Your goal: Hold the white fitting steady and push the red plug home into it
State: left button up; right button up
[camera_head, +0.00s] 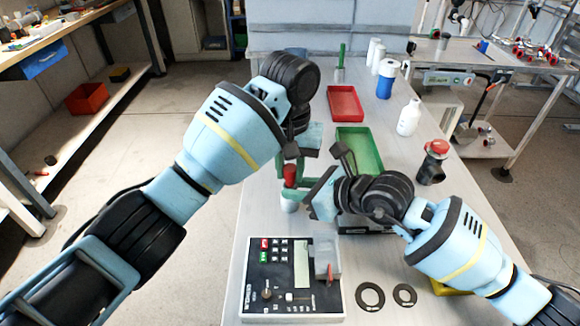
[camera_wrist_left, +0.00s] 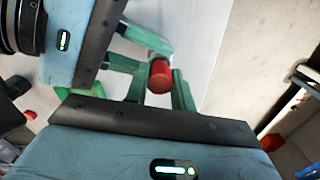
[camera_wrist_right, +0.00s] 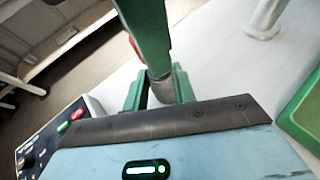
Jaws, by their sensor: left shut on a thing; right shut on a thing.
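The red plug (camera_head: 290,175) is upright between the green fingers of my left gripper (camera_head: 288,172), which is shut on it. It also shows in the left wrist view (camera_wrist_left: 161,76). The white fitting (camera_head: 289,205) is directly below the plug, near the table's left edge. My right gripper (camera_head: 302,206) is shut on the fitting from the right. In the right wrist view the fitting (camera_wrist_right: 162,88) looks grey between the green fingers, with a left-gripper finger just above. The plug and fitting look in line; fingers hide their join, so I cannot tell how deep the plug sits.
A control box (camera_head: 292,278) stands in front of the grippers, with two dark rings (camera_head: 370,296) to its right. Behind are a green tray (camera_head: 372,150), a red tray (camera_head: 345,103) and bottles (camera_head: 409,117). A dark red-topped container (camera_head: 433,163) stands at the right.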

dwell(1.5)
dwell(0.3)
dwell(2.3)
dwell(0.3)
dwell(2.4)
dwell(0.4)
jog(key=o, duration=1.1)
